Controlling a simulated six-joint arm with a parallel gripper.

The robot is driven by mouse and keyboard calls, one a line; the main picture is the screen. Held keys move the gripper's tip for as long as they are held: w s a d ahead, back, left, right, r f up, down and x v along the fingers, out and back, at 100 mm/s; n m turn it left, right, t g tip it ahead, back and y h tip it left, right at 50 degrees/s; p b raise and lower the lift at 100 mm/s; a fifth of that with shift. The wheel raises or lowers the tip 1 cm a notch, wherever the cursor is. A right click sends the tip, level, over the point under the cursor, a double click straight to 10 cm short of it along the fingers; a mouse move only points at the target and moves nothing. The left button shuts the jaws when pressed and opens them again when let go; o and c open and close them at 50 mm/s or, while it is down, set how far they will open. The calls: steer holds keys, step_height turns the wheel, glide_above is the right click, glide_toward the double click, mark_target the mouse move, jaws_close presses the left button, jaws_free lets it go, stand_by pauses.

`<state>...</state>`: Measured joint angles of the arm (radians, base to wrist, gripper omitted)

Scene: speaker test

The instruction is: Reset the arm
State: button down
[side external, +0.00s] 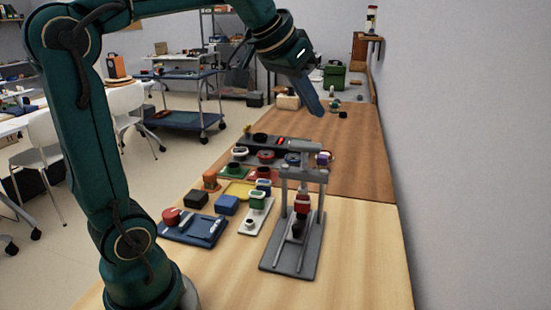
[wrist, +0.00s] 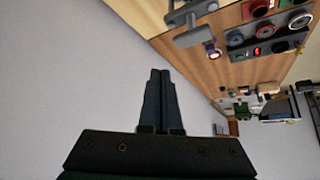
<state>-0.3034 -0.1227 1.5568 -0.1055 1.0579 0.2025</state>
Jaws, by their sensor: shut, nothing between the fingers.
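My gripper (side external: 318,108) hangs in the air above the wooden table, high over the area behind the grey press stand. Its fingers are together with nothing between them. In the wrist view my gripper (wrist: 160,72) shows its two dark fingers side by side against the plain wall. The grey press stand (side external: 290,258) stands on the table (side external: 362,250), and a red and black part sits inside its frame. My gripper is apart from every object.
A dark panel with round speaker parts (side external: 268,156) lies behind the stand. A blue tray (side external: 190,230) and several small coloured blocks sit left of it. A green box (side external: 334,76) stands at the far end. The wall (side external: 460,150) runs along the right; the table's right front is clear.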

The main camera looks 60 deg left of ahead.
steer(key=s+d+f+g, duration=0.1)
steer(key=s+d+f, duration=0.2)
steer(key=s+f, duration=0.3)
steer(key=s+d+f+m+g+h, duration=0.1)
steer(key=s+d+f, duration=0.3)
steer(key=s+f, duration=0.3)
steer(key=s, duration=0.2)
steer(key=shift+s+d, duration=0.3)
steer(key=shift+s, duration=0.1)
